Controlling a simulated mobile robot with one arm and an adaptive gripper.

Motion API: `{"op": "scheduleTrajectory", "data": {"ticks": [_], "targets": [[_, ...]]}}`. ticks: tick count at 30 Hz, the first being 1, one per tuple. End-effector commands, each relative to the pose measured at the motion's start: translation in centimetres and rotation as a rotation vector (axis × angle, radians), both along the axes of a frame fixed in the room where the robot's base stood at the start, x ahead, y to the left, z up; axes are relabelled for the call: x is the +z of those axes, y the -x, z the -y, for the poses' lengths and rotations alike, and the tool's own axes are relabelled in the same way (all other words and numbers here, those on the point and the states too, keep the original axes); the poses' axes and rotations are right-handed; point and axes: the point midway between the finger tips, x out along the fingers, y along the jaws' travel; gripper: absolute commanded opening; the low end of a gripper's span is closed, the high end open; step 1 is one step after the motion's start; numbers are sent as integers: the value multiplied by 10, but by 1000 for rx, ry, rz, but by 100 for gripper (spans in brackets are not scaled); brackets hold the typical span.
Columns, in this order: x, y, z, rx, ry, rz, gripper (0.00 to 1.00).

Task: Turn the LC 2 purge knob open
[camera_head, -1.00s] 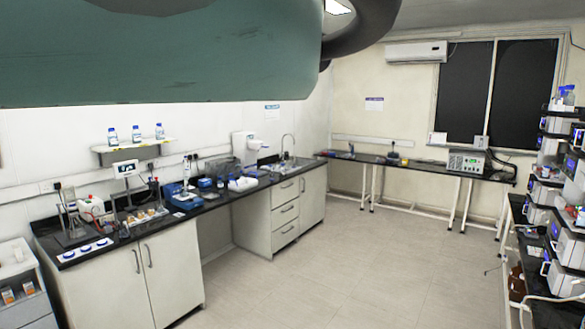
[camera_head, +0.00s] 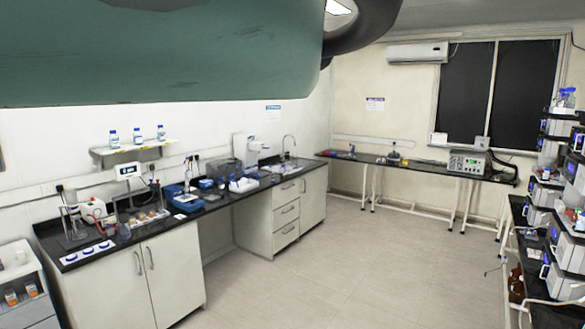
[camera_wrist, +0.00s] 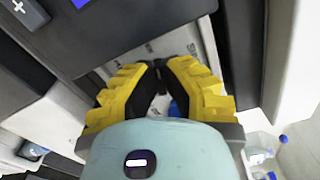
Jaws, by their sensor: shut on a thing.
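My gripper (camera_wrist: 161,78) shows in the wrist view, with yellow ridged fingers and dark pads drawn close together against a pale grey instrument panel (camera_wrist: 180,42). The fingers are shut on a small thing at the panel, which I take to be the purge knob. The knob is almost wholly hidden between the pads, so its angle cannot be read. In the head view the instrument stacks (camera_head: 566,225) stand at the right edge. My gripper is not seen there, and I cannot tell which stack is LC 2.
In the wrist view, a dark module (camera_wrist: 55,30) with a plus-marked button lies upper left. Clear bottles with blue caps (camera_wrist: 258,150) stand lower right. In the head view, a long bench (camera_head: 215,200) lines the left wall, and the middle floor (camera_head: 370,260) is clear.

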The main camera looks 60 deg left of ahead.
Motion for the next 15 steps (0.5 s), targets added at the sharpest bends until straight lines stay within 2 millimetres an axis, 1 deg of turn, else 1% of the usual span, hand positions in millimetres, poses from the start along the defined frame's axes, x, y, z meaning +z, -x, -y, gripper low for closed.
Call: {"op": "scheduleTrajectory", "data": {"ticks": [6, 15], "targets": [[1, 1, 2, -5, 41, -116, 0], [-1, 1, 2, -5, 66, -187, 0]]}}
